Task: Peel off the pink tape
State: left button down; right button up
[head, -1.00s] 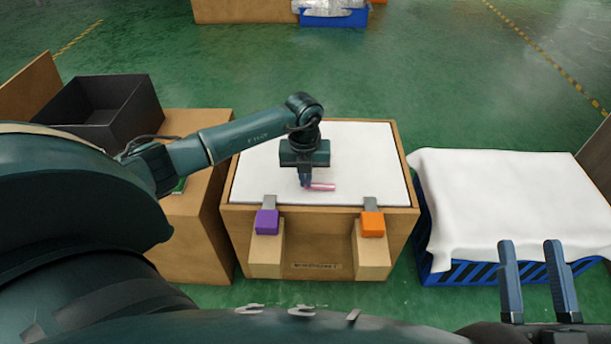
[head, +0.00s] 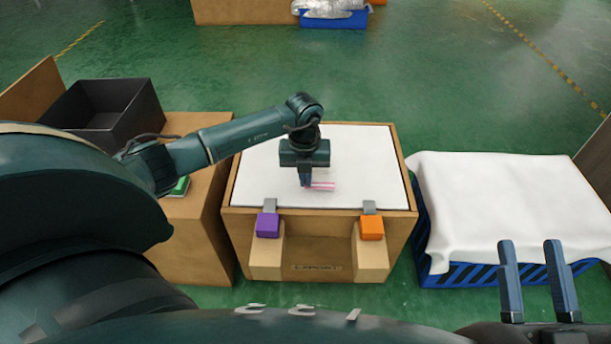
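The pink tape (head: 322,186) is a short strip lying on the white top (head: 365,165) of the wooden box (head: 318,228), near the middle. My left gripper (head: 305,183) points down over the tape's left end. Its fingers look close together there, and I cannot tell whether they grip the tape or only touch it. The fingers and gripper body hide that end of the strip. My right gripper (head: 538,285) is at the lower right with its two fingers apart, empty, far from the tape.
A purple block (head: 268,225) and an orange block (head: 371,228) with grey tabs sit at the box's front edge. A black bin (head: 115,110) stands on a box at the left. A blue crate (head: 475,274) under a white cloth (head: 500,200) stands at the right.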

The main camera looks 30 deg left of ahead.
pick_arm(q)
jog(key=shift+r+p, duration=1.35)
jog(key=shift+r, duration=0.25)
